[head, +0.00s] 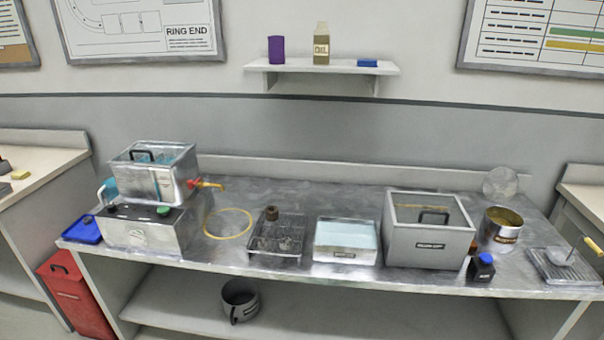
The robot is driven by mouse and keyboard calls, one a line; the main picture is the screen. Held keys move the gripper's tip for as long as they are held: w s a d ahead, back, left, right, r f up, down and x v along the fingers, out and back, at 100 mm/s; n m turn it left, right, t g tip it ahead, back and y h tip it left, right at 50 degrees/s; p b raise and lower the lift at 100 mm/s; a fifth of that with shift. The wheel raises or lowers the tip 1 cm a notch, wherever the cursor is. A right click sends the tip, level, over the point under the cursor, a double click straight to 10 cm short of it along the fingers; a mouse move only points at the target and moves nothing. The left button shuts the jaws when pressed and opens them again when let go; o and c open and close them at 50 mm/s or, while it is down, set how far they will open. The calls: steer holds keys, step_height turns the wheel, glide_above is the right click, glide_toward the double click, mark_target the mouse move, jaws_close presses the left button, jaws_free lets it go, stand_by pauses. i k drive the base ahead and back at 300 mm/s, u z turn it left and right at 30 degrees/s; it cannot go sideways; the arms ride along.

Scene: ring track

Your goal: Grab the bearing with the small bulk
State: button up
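No bearing can be made out for certain. A wire rack (262,258) stands on the metal workbench (340,272), left of its middle. Small grey shapes (285,243) lie in or on the rack, too small to tell apart; they may be bearings. A small brown, dark-bodied item (271,214) stands at the rack's back edge. My gripper is not in this view, so its state and what it holds are hidden.
A metal tank on a box (150,232) stands at the left. A red bin (70,295) stands on the floor.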

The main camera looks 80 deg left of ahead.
mark_target(263, 243)
steer(key=u, duration=2.95)
